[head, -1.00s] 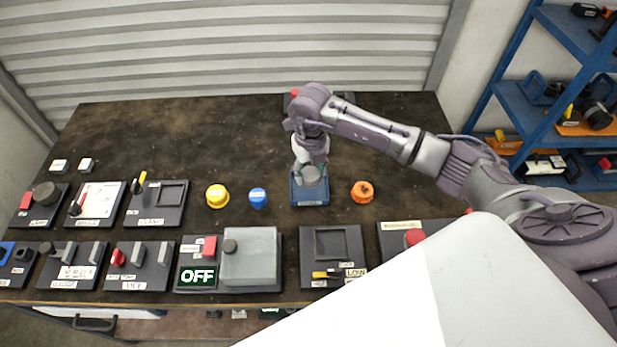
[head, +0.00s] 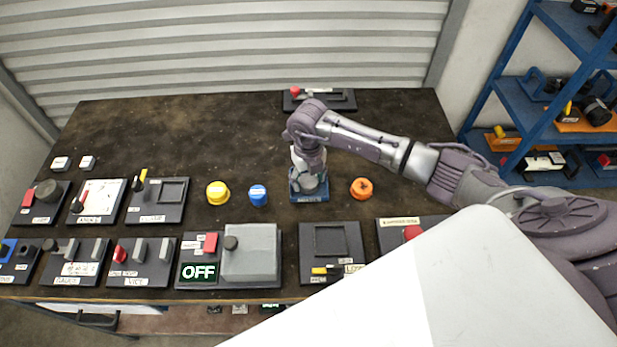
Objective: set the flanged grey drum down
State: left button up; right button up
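The flanged grey drum (head: 310,183) is on or just above a small blue labelled base (head: 310,197) near the middle of the table. My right gripper (head: 308,172) points down at the drum from above, with its fingers around or right at the drum's top. The fingers are small and partly hidden by the wrist, so I cannot tell whether they are closed on it. My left gripper is not in view.
A yellow knob (head: 217,193) and a blue knob (head: 258,196) stand left of the base, an orange one (head: 361,188) right of it. Panels with switches line the front, including a grey box (head: 250,253) beside an OFF display (head: 198,272). The table's back left is clear.

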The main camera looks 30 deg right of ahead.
aim_at(309, 181)
jog(key=shift+r, duration=0.1)
jog(key=shift+r, duration=0.25)
notch_tip(309, 181, up, 12)
jog(key=b, duration=0.2)
jog(key=shift+f, duration=0.2)
jog(key=shift+s, duration=0.1)
